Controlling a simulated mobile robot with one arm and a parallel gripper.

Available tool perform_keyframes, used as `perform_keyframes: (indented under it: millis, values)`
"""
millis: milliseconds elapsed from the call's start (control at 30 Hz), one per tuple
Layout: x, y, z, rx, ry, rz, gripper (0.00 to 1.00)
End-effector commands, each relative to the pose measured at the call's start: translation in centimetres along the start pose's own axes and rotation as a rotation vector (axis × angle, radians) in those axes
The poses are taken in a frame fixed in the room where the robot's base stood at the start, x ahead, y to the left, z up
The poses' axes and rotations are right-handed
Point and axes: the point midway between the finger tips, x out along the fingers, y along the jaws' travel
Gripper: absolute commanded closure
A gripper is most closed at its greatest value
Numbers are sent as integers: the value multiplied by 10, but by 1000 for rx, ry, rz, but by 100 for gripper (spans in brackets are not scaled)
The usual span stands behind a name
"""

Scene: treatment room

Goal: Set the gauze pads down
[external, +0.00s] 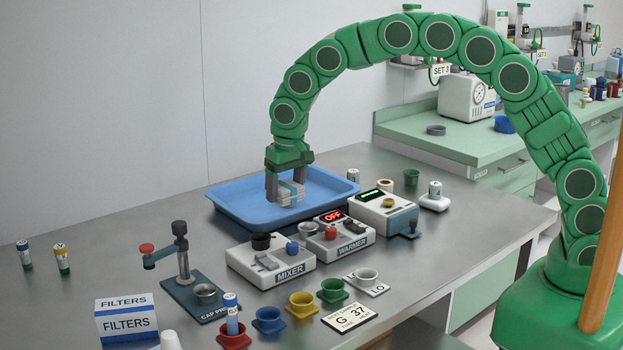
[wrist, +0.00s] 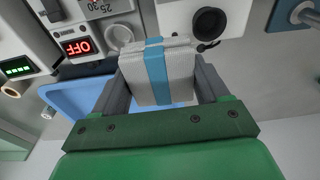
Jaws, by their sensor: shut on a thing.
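The gauze pads (wrist: 142,80) are a white stack with a blue band around it. They also show in the external view (external: 290,192). My gripper (external: 286,194) is shut on them, with one finger on each side of the stack in the wrist view (wrist: 157,85). The pads are over the blue tray (external: 232,205), near its front side in the external view. I cannot tell whether the pads touch the tray floor. The part of the tray behind the fingers is hidden.
The mixer (external: 270,262), the warmer (external: 335,237) and another white device (external: 382,210) stand close in front of the tray. A cap press (external: 188,283) stands at the front left. Coloured cups and a filters box (external: 126,318) are nearer the front. The left tabletop is mostly clear.

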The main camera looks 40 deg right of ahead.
Motion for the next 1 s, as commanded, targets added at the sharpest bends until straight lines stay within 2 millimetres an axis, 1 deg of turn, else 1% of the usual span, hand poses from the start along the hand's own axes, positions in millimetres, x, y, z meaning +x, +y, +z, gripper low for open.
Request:
perform_keyframes:
  millis: [33,100,200,333,467,1000]
  values:
    - [1,-14,6,-5,-1,-1,55]
    - [1,-28,14,-8,-1,-1,55]
    - [2,-41,21,-9,-3,-4,55]
    - [4,-49,22,-9,-4,-5,55]
    - [10,-56,15,-9,-5,-5,55]
    - [38,-82,-28,-8,-2,-7,55]
